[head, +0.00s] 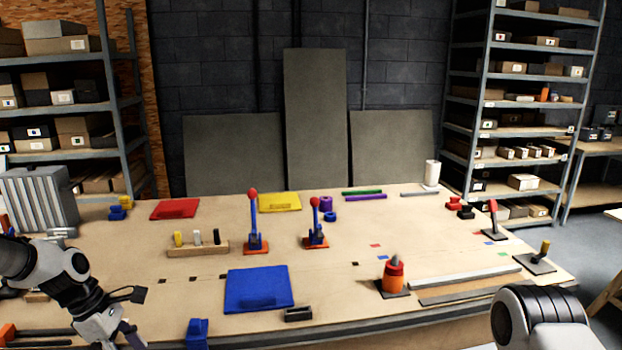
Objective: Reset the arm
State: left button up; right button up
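My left arm comes in at the lower left, and its gripper (134,315) hangs over the table's front left part. Its fingers look spread apart with nothing between them, though the lower part is close to the bottom edge of the picture. My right arm (545,318) shows only as a rounded white and black link at the lower right; its gripper is out of view. The wooden table (340,270) lies in front of me.
A blue panel (259,290), red panel (174,209) and yellow panel (280,201) lie on the table. Two upright red-knobbed levers (253,222) (315,224), a peg block (198,248) and an orange-red piece (393,276) stand there. A blue block (197,332) is near my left gripper.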

pick_arm(q)
jog(key=s+d+f+m+g+y+b, duration=0.1)
jog(key=s+d+f+g+b, duration=0.2)
jog(key=s+f, duration=0.5)
jog(key=s+d+f+m+g+y+b, duration=0.15)
jog(key=s+d+f, duration=0.25)
jog(key=f, duration=0.8)
jog(key=s+d+f+m+y+b, duration=0.1)
jog(key=s+d+f+m, duration=0.2)
jog(key=s+f+m, duration=0.35)
jog(key=s+d+f+m+b, duration=0.1)
jog(key=s+d+f+m, duration=0.25)
jog(key=s+f, duration=0.6)
jog(key=r+m+t, duration=0.1)
jog(key=m, duration=0.1)
jog(key=w+r+m+t, duration=0.1)
jog(key=m, duration=0.2)
jog(key=w+r+m+t, duration=0.1)
jog(key=m+t, duration=0.1)
jog(key=m, duration=0.1)
jog(key=shift+w+a+r+y, duration=0.2)
jog(key=shift+w+a+y, duration=0.05)
jog(key=shift+a+y, duration=0.1)
